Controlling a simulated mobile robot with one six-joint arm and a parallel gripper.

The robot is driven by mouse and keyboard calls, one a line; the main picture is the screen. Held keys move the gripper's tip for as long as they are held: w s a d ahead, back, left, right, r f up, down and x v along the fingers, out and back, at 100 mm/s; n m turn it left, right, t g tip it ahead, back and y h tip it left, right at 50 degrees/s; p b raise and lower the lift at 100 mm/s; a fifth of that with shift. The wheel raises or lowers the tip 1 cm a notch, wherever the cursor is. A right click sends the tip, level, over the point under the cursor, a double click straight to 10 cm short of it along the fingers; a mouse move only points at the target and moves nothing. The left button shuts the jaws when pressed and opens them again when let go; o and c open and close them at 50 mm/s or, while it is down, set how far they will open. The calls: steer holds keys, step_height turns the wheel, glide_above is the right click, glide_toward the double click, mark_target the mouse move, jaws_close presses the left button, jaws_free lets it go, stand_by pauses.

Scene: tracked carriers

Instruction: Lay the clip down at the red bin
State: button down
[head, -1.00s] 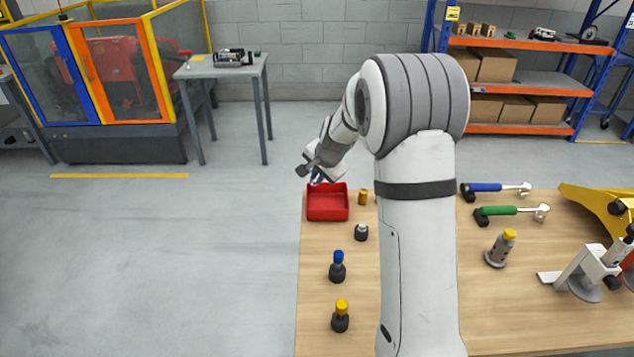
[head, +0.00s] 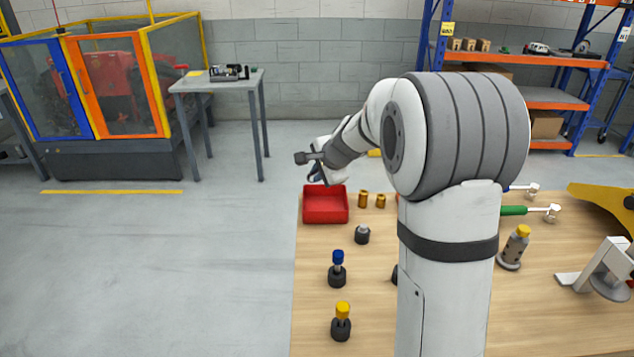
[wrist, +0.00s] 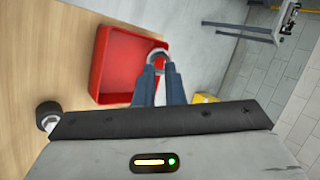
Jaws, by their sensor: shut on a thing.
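The red bin (head: 325,207) stands at the back left corner of the wooden table, and its inside looks empty. It also shows in the wrist view (wrist: 120,70). My gripper (wrist: 158,72) is shut on a small grey ring-like thing, seemingly the clip (wrist: 158,53), at its fingertips. In the wrist view the clip overlaps the bin's edge, with red showing through it; its height above the bin is unclear. In the head view my gripper (head: 314,174) is above the bin's back side, and the clip is too small to make out.
Two brass cylinders (head: 363,199) stand just right of the bin. A grey-topped dark piece (head: 362,235), a blue-topped piece (head: 337,268) and a yellow-topped piece (head: 341,322) stand in front on the table (head: 312,300). My arm hides the table's middle.

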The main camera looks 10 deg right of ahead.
steer(key=shift+m+t, duration=0.4)
steer(key=shift+m, duration=0.2)
step_height(320, 180, down, 9)
steer(key=b, duration=1)
steer(key=shift+s+d, duration=0.1)
steer(key=c, duration=1.5)
jaws_free()
steer(key=shift+o, duration=0.3)
steer(key=shift+f, duration=0.1)
steer(key=p+v, duration=0.1)
steer(key=v, duration=0.7)
steer(key=shift+d, duration=0.1)
